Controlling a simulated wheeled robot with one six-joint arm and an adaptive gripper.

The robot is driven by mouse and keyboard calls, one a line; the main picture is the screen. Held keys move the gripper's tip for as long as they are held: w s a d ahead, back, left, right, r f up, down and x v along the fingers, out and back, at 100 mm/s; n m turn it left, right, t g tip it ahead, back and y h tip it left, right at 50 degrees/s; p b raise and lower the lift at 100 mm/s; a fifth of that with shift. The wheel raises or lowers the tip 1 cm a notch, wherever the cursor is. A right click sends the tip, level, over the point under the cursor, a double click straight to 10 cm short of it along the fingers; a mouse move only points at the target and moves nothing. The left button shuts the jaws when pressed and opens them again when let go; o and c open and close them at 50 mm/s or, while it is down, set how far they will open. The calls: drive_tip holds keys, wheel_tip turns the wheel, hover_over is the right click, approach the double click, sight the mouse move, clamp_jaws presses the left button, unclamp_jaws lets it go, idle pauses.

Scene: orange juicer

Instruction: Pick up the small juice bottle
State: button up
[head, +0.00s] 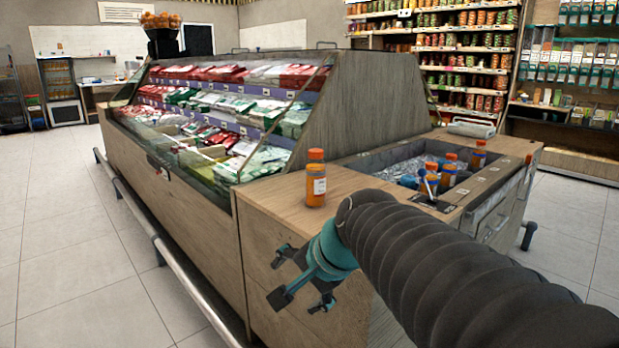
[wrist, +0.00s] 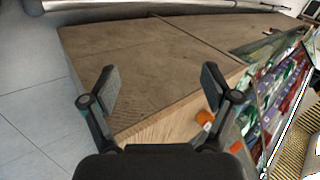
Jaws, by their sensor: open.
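A small juice bottle (head: 316,188) with orange juice, a white label and an orange cap stands upright by itself on the wooden counter top (head: 275,195), near its front edge. In the wrist view only a small orange part of a bottle (wrist: 204,117) shows, beside the right finger and partly hidden. My gripper (head: 300,290) is open and empty, in front of the counter's wooden side and lower in the head picture than the bottle. In the wrist view its two fingers (wrist: 160,90) are spread wide with nothing between them.
A glass-fronted display case (head: 225,120) with packaged goods rises behind on the left. A metal rail (head: 175,265) runs low along the counter. Floor on the left is clear.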

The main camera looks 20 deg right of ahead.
drive_tip(key=w+d+r+m+t, duration=0.2)
drive_tip(key=w+d+r+m, duration=0.2)
drive_tip(key=w+m, duration=0.25)
drive_tip(key=w+d+r+m+t, duration=0.1)
drive_tip(key=w+d+r+m, duration=0.25)
drive_tip(key=w+m, duration=0.3)
drive_tip(key=m+t+p, duration=0.1)
drive_tip(key=m+t, duration=0.2)
drive_tip(key=m, duration=0.6)
approach(321, 166)
drive_tip(key=x, duration=0.4)
drive_tip(key=f+x, duration=0.1)
drive_tip(key=x, duration=0.2)
drive_tip(key=shift+s+a, duration=0.15)
drive_tip(key=shift+s, duration=0.2)
drive_tip(key=shift+w+r+p+x, duration=0.1)
drive_tip(key=shift+r+x, duration=0.05)
drive_tip(key=shift+x, duration=0.85)
drive_tip(key=shift+w+r+p+x, duration=0.1)
drive_tip(key=shift+r+x, duration=0.05)
drive_tip(key=shift+x, duration=0.85)
drive_tip(key=shift+w+r+p+x, duration=0.1)
drive_tip(key=shift+r+x, duration=0.05)
drive_tip(key=shift+x, duration=0.8)
drive_tip(key=c, duration=1.5)
drive_tip(key=shift+r, duration=0.1)
